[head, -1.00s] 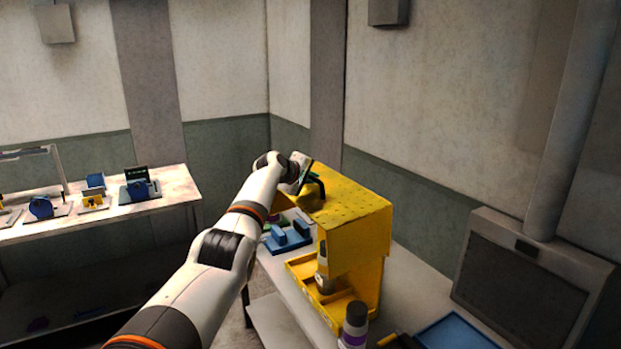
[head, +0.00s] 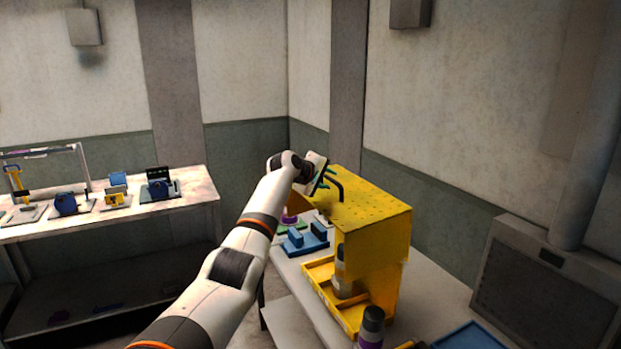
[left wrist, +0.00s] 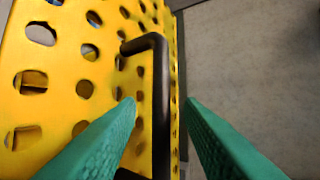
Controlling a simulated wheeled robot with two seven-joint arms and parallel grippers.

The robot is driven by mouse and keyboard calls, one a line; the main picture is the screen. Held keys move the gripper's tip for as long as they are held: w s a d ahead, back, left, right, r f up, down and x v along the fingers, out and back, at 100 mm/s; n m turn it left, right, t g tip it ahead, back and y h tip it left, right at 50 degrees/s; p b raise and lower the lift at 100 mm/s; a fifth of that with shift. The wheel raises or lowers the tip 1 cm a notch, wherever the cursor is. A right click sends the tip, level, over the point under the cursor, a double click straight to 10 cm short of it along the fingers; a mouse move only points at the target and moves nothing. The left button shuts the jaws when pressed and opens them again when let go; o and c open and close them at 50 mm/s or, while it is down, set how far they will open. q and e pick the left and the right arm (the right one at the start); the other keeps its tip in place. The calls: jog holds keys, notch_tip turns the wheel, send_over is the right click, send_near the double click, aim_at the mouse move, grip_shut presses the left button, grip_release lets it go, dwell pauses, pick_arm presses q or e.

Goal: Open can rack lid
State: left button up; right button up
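The yellow can rack (head: 376,240) stands on the table, and its perforated lid (head: 375,207) lies flat across the top. A dark bent bar handle (head: 339,184) rises from the lid; it also shows in the left wrist view (left wrist: 161,75). My left gripper (head: 325,180) is at the far left part of the lid. In the left wrist view its green fingers (left wrist: 160,101) are open, one on each side of the handle bar, with gaps visible. A grey can (head: 343,280) sits in the rack's lower front. My right gripper is not in view.
A blue block fixture (head: 305,243) sits left of the rack. A dark bottle with a purple band (head: 371,328) and a blue tray (head: 470,337) are in front. A side table (head: 190,194) with several fixtures is at left. A grey panel (head: 545,285) stands at right.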

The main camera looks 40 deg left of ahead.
pick_arm(q)
jog(key=b+v, duration=0.3)
jog(key=v, duration=0.6)
jog(key=shift+s+b, duration=0.25)
jog(key=shift+b, duration=0.15)
jog(key=shift+d, duration=0.1)
